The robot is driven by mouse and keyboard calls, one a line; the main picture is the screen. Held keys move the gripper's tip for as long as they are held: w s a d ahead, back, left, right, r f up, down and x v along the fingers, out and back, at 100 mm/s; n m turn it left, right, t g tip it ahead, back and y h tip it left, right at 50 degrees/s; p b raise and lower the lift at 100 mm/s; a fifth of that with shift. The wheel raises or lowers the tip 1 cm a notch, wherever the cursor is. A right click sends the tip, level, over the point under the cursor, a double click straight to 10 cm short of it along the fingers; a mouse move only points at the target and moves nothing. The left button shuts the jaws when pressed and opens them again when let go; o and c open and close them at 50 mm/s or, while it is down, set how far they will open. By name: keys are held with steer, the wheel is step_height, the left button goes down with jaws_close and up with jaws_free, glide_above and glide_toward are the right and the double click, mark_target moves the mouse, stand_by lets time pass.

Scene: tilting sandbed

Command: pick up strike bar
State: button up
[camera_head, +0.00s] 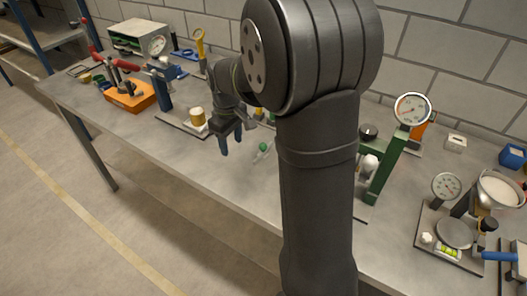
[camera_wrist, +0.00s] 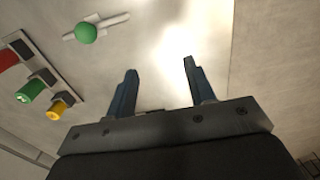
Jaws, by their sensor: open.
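A pale, narrow bar with a green ball knob, which looks like the strike bar (camera_head: 259,155), lies on the grey bench to the right of my gripper (camera_head: 231,139). In the wrist view the bar (camera_wrist: 114,20) and its green knob show at the upper left, beyond the fingertips and off to the left. My gripper (camera_wrist: 160,67) is open, with its two blue-grey fingers apart and nothing between them. It is apart from the bar. My own arm hides part of the bench to the right of the bar in the head view.
An orange base (camera_head: 131,97) with fittings stands at the far left. A yellow-topped cup (camera_head: 197,116) stands close left of my gripper. A green stand with a dial gauge (camera_head: 411,109) and a scale-like device (camera_head: 455,232) are at right. Bare bench lies in front of the gripper.

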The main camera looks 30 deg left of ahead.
steer(key=w+d+r+m, duration=0.6)
steer(key=w+r+m, duration=0.4)
steer(key=m, duration=1)
steer(key=f, duration=0.3)
steer(key=s+f, duration=0.1)
steer(key=f, duration=0.7)
steer(key=shift+s, duration=0.2)
steer(key=shift+s+a+f, duration=0.1)
steer(key=shift+a+f, duration=0.05)
steer(key=shift+f, duration=1.2)
steer(key=shift+s+a+f, duration=0.1)
steer(key=shift+a+f, duration=0.05)
steer(key=shift+f, duration=1.15)
steer(key=shift+c, duration=0.2)
steer(key=c, duration=1)
